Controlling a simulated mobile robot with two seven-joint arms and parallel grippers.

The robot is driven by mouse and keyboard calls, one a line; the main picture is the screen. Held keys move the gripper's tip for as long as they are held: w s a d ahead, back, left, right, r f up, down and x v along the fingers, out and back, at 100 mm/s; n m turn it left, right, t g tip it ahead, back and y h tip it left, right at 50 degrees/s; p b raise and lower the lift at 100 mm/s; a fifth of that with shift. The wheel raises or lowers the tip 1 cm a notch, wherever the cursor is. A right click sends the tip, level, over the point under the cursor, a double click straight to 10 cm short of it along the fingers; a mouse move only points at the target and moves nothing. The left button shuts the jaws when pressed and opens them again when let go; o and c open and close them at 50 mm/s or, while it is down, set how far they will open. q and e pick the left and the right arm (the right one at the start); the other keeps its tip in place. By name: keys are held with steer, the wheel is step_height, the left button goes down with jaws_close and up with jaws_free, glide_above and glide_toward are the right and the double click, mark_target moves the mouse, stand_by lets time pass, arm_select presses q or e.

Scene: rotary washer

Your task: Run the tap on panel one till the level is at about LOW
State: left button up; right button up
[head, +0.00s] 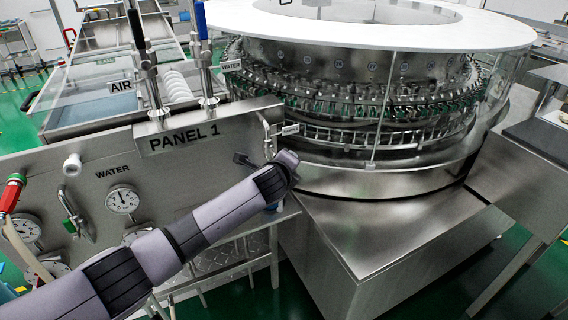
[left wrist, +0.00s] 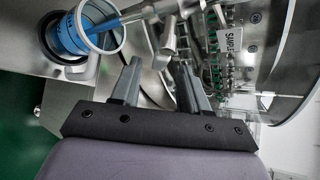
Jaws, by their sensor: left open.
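Panel one (head: 185,138) carries a sample tap (head: 265,125) at its right edge, with a small label on it. In the left wrist view the tap (left wrist: 168,35) is just beyond the fingertips of my left gripper (left wrist: 158,68). The gripper is open, with no visible grip on the tap. A blue stream (left wrist: 132,15) runs from the spout into a clear cup (left wrist: 119,40). Blue liquid shows in the cup's lower part, but I cannot read a LOW mark. In the head view my left wrist hides most of the cup. My right gripper is out of view.
The round washer (head: 375,180) stands right behind the tap. Gauges (head: 122,199), a red-handled valve (head: 12,192) and a green-tipped lever (head: 73,215) are on the panel's left. Tall levers (head: 204,60) rise above the panel. A bare steel surface (head: 400,230) lies at the right.

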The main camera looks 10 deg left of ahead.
arm_select(q)
steer(key=shift+v, duration=1.4)
stand_by(0.4)
